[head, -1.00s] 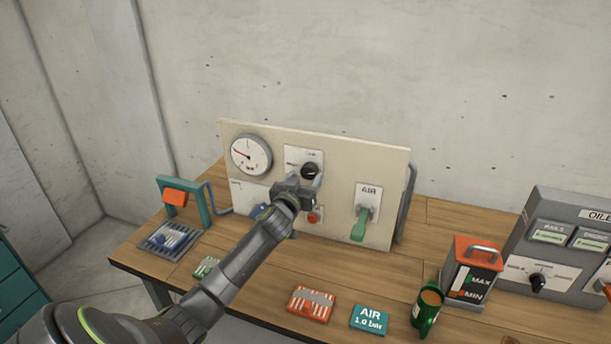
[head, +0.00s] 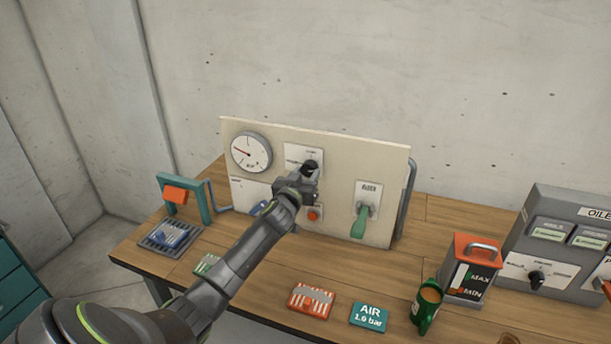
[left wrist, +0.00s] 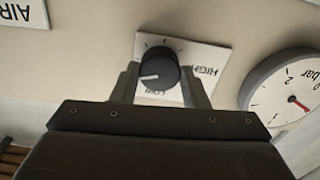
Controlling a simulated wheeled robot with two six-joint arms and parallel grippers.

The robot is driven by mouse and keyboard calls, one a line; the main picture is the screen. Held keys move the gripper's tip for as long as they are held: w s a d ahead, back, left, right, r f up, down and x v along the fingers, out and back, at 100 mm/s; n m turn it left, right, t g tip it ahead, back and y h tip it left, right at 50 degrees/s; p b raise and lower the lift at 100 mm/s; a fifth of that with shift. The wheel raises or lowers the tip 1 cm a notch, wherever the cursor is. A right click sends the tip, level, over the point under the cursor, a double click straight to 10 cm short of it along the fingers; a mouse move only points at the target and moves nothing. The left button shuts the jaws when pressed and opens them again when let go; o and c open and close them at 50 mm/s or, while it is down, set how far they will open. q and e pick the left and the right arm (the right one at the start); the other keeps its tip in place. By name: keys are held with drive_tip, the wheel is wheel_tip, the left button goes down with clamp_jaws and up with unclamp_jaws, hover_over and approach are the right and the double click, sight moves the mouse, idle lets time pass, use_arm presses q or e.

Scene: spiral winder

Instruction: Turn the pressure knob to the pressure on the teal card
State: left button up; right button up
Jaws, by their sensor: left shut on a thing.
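The pressure knob (head: 311,166) is a black round knob on a white plate on the upright cream panel (head: 335,215). In the left wrist view the knob (left wrist: 159,69) shows upside down, its white mark pointing left, with LOW and HIGH printed around it. My left gripper (left wrist: 160,85) is shut on the knob, one finger on each side. The round gauge (head: 251,152) is left of the knob; its needle points left and slightly up. The teal card (head: 369,317) lies on the table and reads AIR with a bar figure, 1.0 or 1.6. My right gripper is out of view.
A green lever (head: 361,222) and a red button (head: 313,215) are on the panel.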

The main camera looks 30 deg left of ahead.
use_arm(q)
drive_tip(key=m, duration=0.3)
drive_tip(key=shift+m, duration=0.4)
drive_tip(key=m+p, duration=0.1)
drive_tip(key=m, duration=0.2)
drive_tip(key=shift+m, duration=0.3)
drive_tip(key=m+p, duration=0.1)
drive_tip(key=m, duration=0.3)
drive_tip(key=shift+m+p, duration=0.7)
drive_tip(key=shift+m, duration=1.3)
drive_tip(key=o, duration=1)
drive_tip(key=shift+c, duration=0.2)
